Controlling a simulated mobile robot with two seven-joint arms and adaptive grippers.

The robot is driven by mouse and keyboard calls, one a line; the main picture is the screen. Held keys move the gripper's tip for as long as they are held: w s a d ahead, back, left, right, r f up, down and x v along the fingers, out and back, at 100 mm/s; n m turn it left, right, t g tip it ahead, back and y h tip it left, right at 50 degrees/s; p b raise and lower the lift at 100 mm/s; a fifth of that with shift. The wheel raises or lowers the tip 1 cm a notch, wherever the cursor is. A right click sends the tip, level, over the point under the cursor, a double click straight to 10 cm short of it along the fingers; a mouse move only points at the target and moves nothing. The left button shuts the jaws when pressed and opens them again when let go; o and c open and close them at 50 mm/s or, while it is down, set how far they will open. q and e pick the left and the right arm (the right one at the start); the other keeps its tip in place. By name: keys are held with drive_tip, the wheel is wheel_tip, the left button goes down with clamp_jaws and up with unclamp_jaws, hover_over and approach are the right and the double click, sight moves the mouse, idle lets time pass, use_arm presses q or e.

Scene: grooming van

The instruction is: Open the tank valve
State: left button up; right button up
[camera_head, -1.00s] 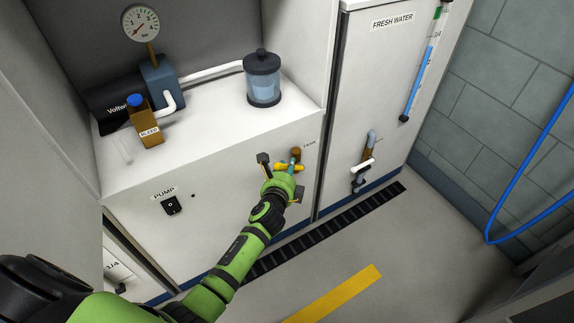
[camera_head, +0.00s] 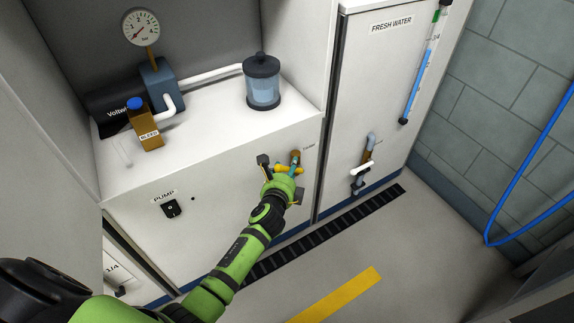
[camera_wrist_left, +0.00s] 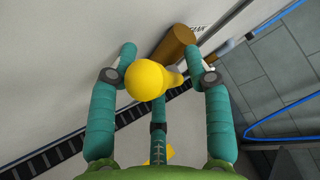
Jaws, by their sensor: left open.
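The tank valve shows a yellow handle (camera_head: 289,169) on a brass fitting (camera_head: 295,154), low on the white cabinet front beside a small label. In the left wrist view, the rounded yellow handle end (camera_wrist_left: 147,80) sits between the teal fingers, with the brass fitting (camera_wrist_left: 178,44) just beyond. My left gripper (camera_head: 281,172) is open at the valve, fingers on both sides of the handle. In the wrist view, gaps show between the handle and the side fingers of the left gripper (camera_wrist_left: 160,75); contact with the third finger below is unclear. My right gripper is not in view.
A pump switch (camera_head: 171,207) is left on the same cabinet front. A clear canister (camera_head: 262,82) stands on the counter (camera_head: 205,110). A second tap (camera_head: 362,168) is on the fresh water cabinet (camera_head: 385,75) to the right. The floor (camera_head: 420,250) there is clear.

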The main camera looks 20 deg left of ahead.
use_arm(q)
wheel_tip(320, 180, up, 10)
drive_tip(key=shift+r, duration=0.1)
idle(0.6)
